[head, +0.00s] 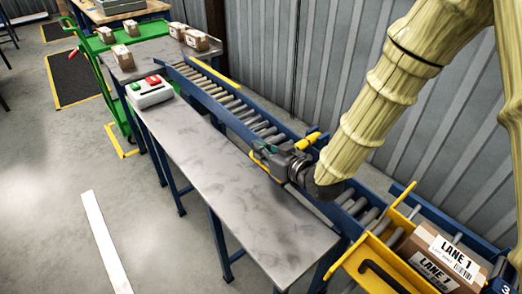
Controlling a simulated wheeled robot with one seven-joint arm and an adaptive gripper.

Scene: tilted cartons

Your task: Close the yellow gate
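Several yellow parts lie along the roller conveyor (236,104), and I cannot tell for sure which one is the gate. A long yellow bar (215,74) runs along the far rail at the upper end. A short yellow piece (313,139) sits at the far rail just beyond my gripper. A yellow panel with a black handle (350,262) stands at the lower right, in front of a carton. My gripper (262,158) is dark grey and sits over the conveyor's middle, pointing left. Part of a yellow piece shows under it. Its finger gap is too small to judge.
A grey steel table (215,160) runs along the conveyor's near side. A control box (150,92) with green and red buttons stands at its far end. Cartons (122,56) stand beyond. A LANE 1 carton (432,258) is at the lower right. A corrugated wall (300,50) is behind.

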